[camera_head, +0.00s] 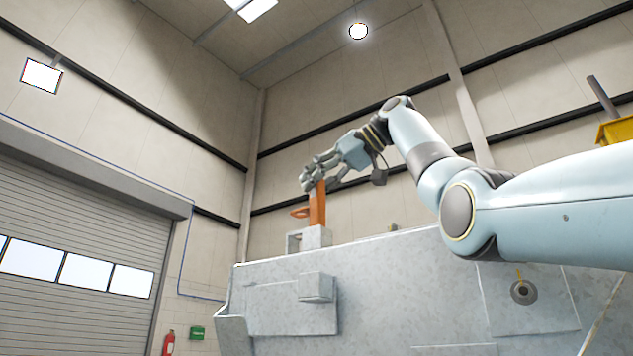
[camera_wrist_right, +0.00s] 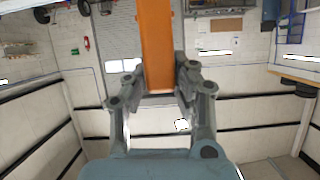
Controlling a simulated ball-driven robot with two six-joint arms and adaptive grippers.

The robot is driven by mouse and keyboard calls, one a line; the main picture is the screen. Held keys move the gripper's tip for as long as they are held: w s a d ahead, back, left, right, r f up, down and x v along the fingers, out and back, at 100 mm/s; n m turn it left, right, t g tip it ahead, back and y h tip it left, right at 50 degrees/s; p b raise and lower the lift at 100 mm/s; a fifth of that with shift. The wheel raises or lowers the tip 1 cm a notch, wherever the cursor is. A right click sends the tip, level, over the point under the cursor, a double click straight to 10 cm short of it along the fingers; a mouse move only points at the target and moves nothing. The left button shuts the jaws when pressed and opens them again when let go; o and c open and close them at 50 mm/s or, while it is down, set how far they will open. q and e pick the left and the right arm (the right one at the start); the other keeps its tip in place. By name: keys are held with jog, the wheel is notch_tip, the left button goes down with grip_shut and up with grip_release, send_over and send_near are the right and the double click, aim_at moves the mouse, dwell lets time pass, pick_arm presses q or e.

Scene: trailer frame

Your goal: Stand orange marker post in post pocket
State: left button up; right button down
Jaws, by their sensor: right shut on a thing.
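The orange marker post (camera_head: 318,205) stands roughly upright above the trailer frame's top edge, with a flat orange piece sticking out to its left. My right gripper (camera_head: 314,181) is shut on its upper end from above right. In the right wrist view the post (camera_wrist_right: 156,45) runs between the two fingers of the right gripper (camera_wrist_right: 154,82). A pale grey bracket with an opening, seemingly the post pocket (camera_head: 316,238), is at the post's lower end. I cannot tell whether that end is inside it or just behind or above it. My left gripper is not in view.
The grey metal trailer frame (camera_head: 390,265) fills the lower middle, with a small box (camera_head: 316,287) on its side. A roller door (camera_head: 80,235) and a red fire extinguisher (camera_head: 168,343) are at left. A yellow object (camera_head: 616,131) is at far right. Air left of the post is clear.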

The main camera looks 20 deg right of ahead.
jog(key=shift+f+b, duration=0.65)
jog(key=shift+f, duration=0.15)
jog(key=shift+s+a+f+b, duration=0.1)
jog(key=shift+s+f+b, duration=0.05)
jog(key=shift+f+b, duration=0.15)
jog(key=c, duration=1)
grip_release()
